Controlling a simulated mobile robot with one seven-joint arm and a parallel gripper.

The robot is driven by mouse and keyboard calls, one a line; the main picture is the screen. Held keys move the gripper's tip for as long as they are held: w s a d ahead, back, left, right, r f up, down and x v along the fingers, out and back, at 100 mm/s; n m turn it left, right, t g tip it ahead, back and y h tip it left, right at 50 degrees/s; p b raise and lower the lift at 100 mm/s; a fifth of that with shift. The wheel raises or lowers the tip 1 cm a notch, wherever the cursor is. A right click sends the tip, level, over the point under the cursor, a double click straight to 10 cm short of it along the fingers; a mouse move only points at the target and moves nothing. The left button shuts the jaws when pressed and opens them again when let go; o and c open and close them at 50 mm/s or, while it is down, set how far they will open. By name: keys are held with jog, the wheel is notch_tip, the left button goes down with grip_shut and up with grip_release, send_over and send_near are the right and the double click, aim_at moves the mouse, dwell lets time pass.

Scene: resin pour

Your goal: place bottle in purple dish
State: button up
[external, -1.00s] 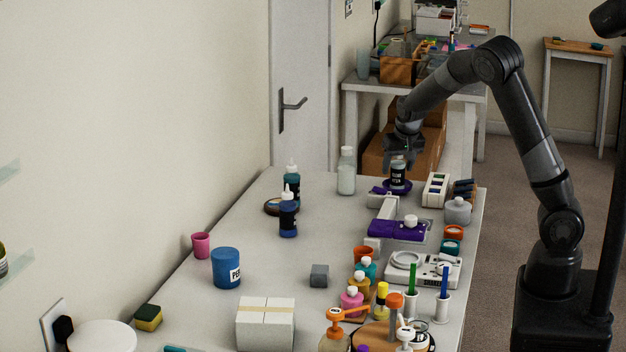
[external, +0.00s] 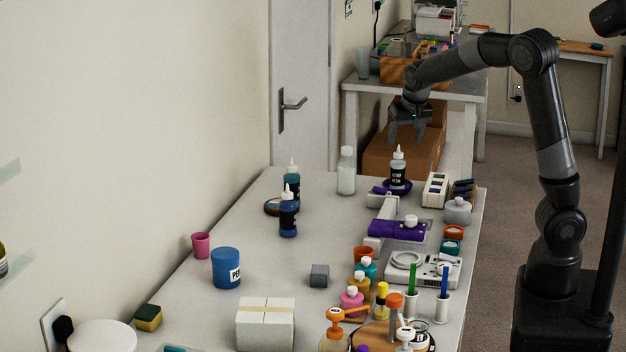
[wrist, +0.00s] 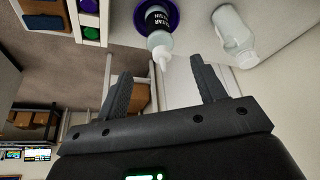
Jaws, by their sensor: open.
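In the wrist view the bottle (wrist: 159,32) shows over the purple dish (wrist: 176,10), above and between my fingertips. My gripper (external: 406,142) is raised above and behind the bottle, clear of it. In the wrist view my gripper (wrist: 160,80) has its two fingers spread apart with nothing between them.
A white capped bottle (external: 346,173) stands left of the dish. Two dark nozzle bottles (external: 288,214) stand further left. The table's middle is partly clear.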

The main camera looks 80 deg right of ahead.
jog(key=s+a+r+n+t+y, duration=0.1)
jog(key=s+a+n, duration=0.2)
jog(key=s+a, duration=0.4)
jog(key=s+a+r+n+t+y, duration=0.1)
jog(key=s+a+n, duration=0.3)
jog(key=a, duration=0.9)
jog(key=s+a+r+n+t+y, duration=0.1)
jog(key=s+a+n, duration=0.3)
jog(key=s+a, duration=0.5)
jog(key=shift+s+a+r+y, duration=0.35)
jog(key=shift+a+r, duration=0.2)
jog(key=shift+r, duration=0.15)
